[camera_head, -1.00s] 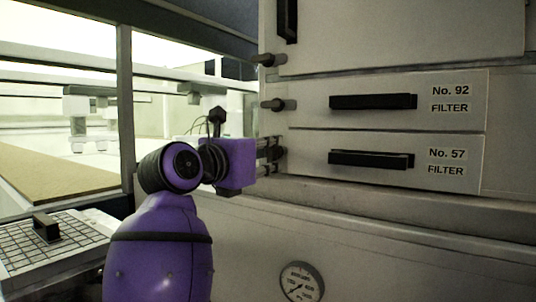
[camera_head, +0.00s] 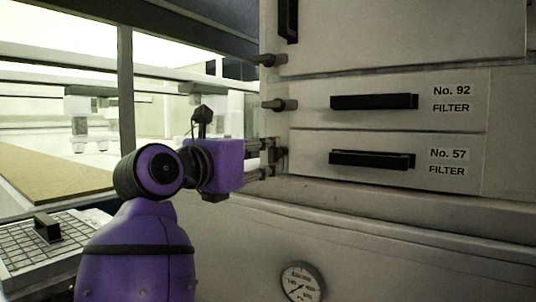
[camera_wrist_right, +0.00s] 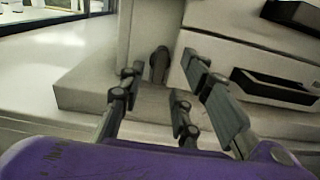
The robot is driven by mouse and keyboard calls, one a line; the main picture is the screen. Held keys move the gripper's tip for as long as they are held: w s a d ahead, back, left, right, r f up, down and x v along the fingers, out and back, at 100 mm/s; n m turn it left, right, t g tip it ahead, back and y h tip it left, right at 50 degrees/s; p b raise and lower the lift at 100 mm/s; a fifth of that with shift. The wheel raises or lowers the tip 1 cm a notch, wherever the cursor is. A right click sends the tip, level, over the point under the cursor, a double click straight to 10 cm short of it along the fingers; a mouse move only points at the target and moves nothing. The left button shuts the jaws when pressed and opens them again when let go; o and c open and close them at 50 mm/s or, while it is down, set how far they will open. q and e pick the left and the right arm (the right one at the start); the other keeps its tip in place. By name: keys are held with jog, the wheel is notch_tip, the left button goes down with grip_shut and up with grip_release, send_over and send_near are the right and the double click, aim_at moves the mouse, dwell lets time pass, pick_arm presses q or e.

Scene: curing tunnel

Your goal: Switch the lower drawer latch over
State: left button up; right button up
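The lower drawer (camera_head: 310,148), labelled No. 57 FILTER, is closed in the grey cabinet. Its dark latch (camera_head: 283,159) is at the drawer's left edge, partly covered by my right gripper's fingers in the head view. In the right wrist view the latch (camera_wrist_right: 159,64) looks upright and lies between and beyond the fingertips, with a visible gap on both sides. My right gripper (camera_head: 268,159) is open and empty just left of the latch; its parted fingers also show in the wrist view (camera_wrist_right: 160,84). My left gripper is not in view.
The upper drawer's latch (camera_head: 279,105) points left, with another latch (camera_head: 269,60) above it. Black drawer handles (camera_head: 372,160) stick out to the right. A ledge (camera_head: 400,205) runs below the drawers, with a gauge (camera_head: 302,283) under it. A gridded tray (camera_head: 40,255) is at left.

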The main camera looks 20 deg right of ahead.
jog(key=v, duration=0.8)
jog(key=shift+s+a, duration=0.2)
jog(key=shift+a, duration=0.05)
